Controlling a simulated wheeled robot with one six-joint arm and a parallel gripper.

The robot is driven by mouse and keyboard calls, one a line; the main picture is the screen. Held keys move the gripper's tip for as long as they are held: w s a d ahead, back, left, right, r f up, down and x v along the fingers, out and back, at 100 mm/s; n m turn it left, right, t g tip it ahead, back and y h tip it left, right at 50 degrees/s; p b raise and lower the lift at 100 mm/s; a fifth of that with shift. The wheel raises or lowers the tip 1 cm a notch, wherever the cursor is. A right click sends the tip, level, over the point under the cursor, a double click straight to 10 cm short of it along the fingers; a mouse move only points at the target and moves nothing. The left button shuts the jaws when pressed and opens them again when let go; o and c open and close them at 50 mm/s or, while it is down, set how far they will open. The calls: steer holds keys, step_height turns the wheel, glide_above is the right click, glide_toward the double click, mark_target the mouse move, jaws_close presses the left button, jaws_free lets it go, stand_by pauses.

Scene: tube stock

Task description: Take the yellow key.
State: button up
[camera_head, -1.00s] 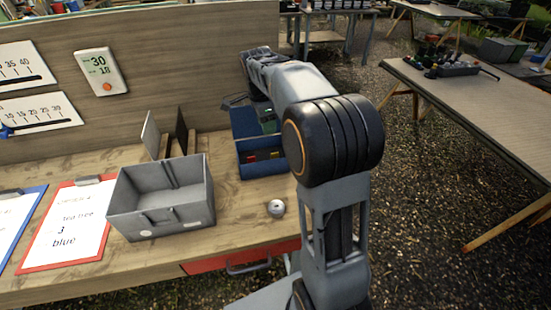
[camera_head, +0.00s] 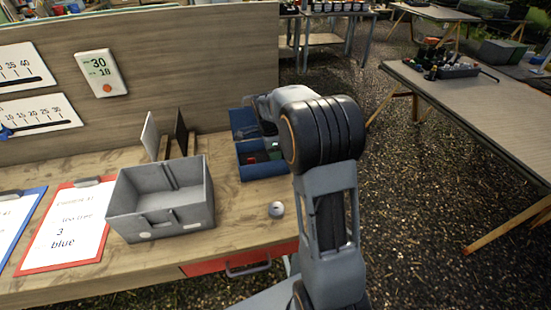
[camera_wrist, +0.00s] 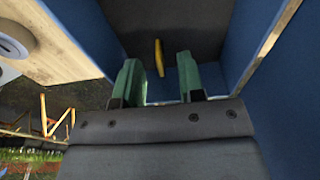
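The yellow key (camera_wrist: 159,57) shows in the wrist view as a small slim yellow piece on the dark floor of a blue-walled box. My gripper (camera_wrist: 161,80) has two green fingers, spread apart with nothing between them. The key lies just beyond the fingertips, roughly in line with the gap. In the head view the blue box (camera_head: 252,175) stands on the bench, and my arm covers part of it. The key cannot be made out in the head view, and my fingers are mostly hidden there.
A grey open bin (camera_head: 150,222) stands left of the blue box. A small round metal piece (camera_head: 276,209) lies at the bench's front. A red-edged clipboard (camera_head: 68,225) lies on the left. The blue box walls (camera_wrist: 265,45) rise close around my gripper.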

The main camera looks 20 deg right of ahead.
steer(key=shift+d+f, duration=0.15)
steer(key=shift+f, duration=0.9)
steer(key=shift+c, duration=0.2)
jaws_close()
